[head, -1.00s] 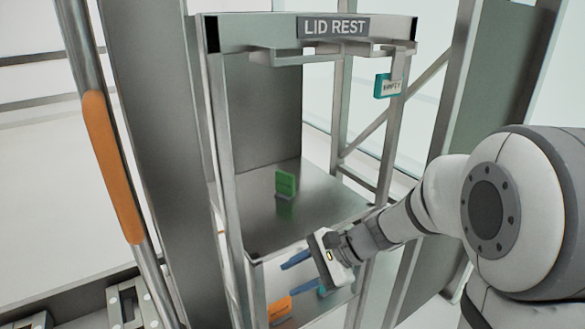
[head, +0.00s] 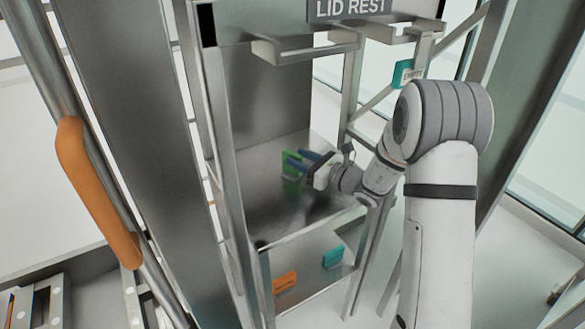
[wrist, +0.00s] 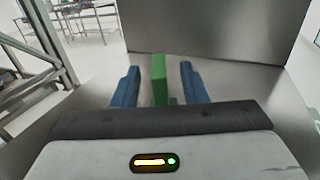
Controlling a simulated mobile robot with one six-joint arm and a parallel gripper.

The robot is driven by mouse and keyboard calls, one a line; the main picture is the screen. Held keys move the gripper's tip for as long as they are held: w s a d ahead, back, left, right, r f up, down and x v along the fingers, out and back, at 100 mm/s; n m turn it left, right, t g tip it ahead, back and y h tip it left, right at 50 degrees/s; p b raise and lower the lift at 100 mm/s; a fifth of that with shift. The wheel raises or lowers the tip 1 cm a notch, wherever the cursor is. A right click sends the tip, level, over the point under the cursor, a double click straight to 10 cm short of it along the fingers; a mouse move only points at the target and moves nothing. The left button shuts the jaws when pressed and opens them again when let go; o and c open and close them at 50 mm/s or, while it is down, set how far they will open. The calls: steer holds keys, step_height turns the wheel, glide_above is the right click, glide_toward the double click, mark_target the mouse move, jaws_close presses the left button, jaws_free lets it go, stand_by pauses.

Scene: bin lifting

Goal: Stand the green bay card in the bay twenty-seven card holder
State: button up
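The green bay card (head: 290,156) stands upright on the metal shelf under the lid rest, partly hidden by my gripper in the head view. My gripper (head: 301,161) is low over this shelf with its blue fingers pointing at the card. In the wrist view the green card (wrist: 159,80) is between the two fingers of my gripper (wrist: 159,86), with a clear gap on each side. The gripper is open and holds nothing. I cannot make out a holder marked bay twenty-seven.
The LID REST sign (head: 350,8) and brackets (head: 305,47) are above. An orange card (head: 285,283) and a teal card (head: 333,258) are on the lower shelf. A teal tag (head: 403,74) hangs at the right post. Upright posts flank the shelf.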

mark_target(283, 151)
steer(key=x, duration=0.5)
steer(key=shift+r, duration=0.1)
steer(key=shift+c, duration=0.4)
jaws_close()
